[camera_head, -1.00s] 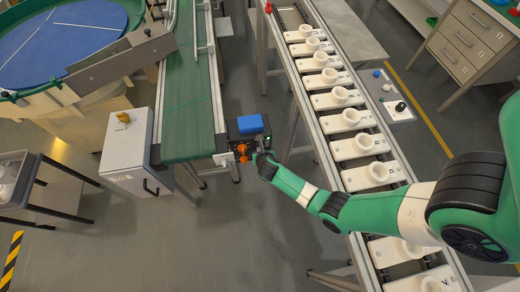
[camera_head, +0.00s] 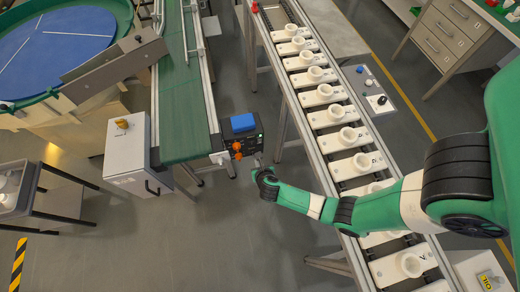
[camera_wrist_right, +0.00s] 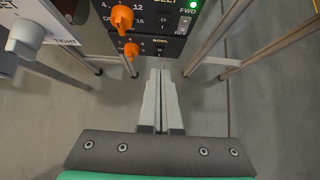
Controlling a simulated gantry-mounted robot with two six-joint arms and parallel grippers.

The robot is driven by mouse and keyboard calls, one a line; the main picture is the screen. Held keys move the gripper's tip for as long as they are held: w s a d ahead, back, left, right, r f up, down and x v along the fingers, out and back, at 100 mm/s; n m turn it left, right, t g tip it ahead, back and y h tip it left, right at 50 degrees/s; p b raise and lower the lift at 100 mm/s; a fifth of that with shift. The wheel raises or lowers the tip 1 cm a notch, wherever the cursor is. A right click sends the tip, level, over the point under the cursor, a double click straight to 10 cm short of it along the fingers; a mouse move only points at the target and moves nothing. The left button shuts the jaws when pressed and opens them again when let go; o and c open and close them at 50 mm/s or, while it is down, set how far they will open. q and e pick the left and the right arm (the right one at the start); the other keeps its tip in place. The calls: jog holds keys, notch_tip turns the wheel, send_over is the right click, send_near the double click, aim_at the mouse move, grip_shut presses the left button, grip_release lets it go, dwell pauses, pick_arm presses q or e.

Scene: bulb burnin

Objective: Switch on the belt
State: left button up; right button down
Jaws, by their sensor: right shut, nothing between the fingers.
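The green belt (camera_head: 180,90) runs away from me at left centre in the head view. A dark control box (camera_head: 243,140) with orange knobs is at its near end. In the right wrist view, the upper panel (camera_wrist_right: 155,14), labelled BELT, has an orange knob (camera_wrist_right: 121,17), a small switch (camera_wrist_right: 183,25) and a lit green lamp (camera_wrist_right: 194,4) by FWD. A lower panel labelled BOWL has another orange knob (camera_wrist_right: 131,48). My right gripper (camera_wrist_right: 161,73) is shut and empty, pointing toward the panels, apart from the knobs. My left gripper is out of view.
A blue block (camera_head: 243,122) sits on the control box. A conveyor with several white sockets (camera_head: 348,137) runs to the right. A light cabinet (camera_head: 130,150) stands left of the belt end. Open floor (camera_head: 220,230) lies in front.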

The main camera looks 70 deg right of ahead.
jog(key=shift+s+a+r+p, duration=0.4)
jog(key=shift+a+p, duration=0.1)
jog(key=shift+a, duration=0.1)
jog(key=shift+s+a+r+p, duration=0.35)
jog(key=shift+a+p, duration=0.1)
jog(key=shift+a, duration=0.1)
